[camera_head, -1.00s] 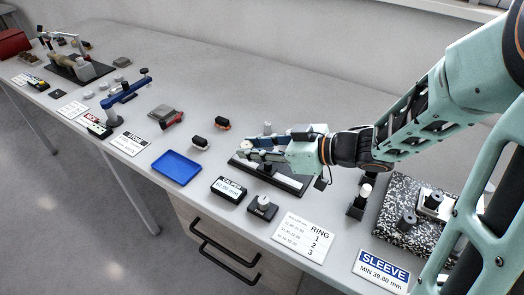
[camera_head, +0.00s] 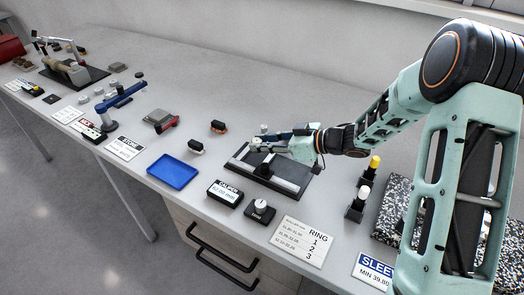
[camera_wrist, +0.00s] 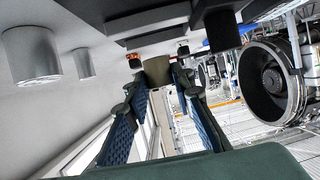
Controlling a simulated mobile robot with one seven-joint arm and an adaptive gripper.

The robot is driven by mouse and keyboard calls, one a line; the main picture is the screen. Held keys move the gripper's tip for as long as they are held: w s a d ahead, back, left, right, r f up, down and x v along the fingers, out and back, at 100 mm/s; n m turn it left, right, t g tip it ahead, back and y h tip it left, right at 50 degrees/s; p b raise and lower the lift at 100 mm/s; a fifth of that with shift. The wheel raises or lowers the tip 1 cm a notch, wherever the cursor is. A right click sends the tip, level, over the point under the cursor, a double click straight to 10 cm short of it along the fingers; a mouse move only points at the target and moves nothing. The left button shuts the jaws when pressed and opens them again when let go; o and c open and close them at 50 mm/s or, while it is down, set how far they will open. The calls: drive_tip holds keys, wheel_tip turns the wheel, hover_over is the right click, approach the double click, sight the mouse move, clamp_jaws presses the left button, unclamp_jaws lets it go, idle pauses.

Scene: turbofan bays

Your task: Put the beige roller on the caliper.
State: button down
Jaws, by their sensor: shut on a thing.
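The beige roller (camera_wrist: 157,71) shows in the wrist view between the two fingertips of my gripper (camera_wrist: 155,88), which is shut on it. In the head view my gripper (camera_head: 262,143) is above the back part of the caliper (camera_head: 268,178), a dark flat base with a pale rail. The roller is small there, a pale spot (camera_head: 256,142) at the fingertips. The wrist view is turned over, with dark caliper parts (camera_wrist: 222,30) at the top. I cannot tell whether the roller touches the caliper.
The caliper readout (camera_head: 225,193) and a knob box (camera_head: 260,211) stand in front. A blue tray (camera_head: 173,171) lies to the left. A yellow-topped post (camera_head: 372,166) and a white-topped post (camera_head: 358,203) stand to the right, near a speckled plate (camera_head: 390,220). Small clamps (camera_head: 196,146) stand behind the tray.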

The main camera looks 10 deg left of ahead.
drive_tip(key=shift+w+f, duration=0.15)
drive_tip(key=shift+f, duration=1.6)
drive_tip(key=shift+f, duration=0.15)
drive_tip(key=c, duration=1.7)
unclamp_jaws()
drive_tip(key=shift+o, duration=0.2)
drive_tip(key=shift+d+r, duration=0.25)
drive_tip(key=shift+d, duration=0.05)
drive_tip(key=v, duration=1.1)
drive_tip(key=shift+d+r, duration=0.15)
drive_tip(key=shift+r, duration=0.05)
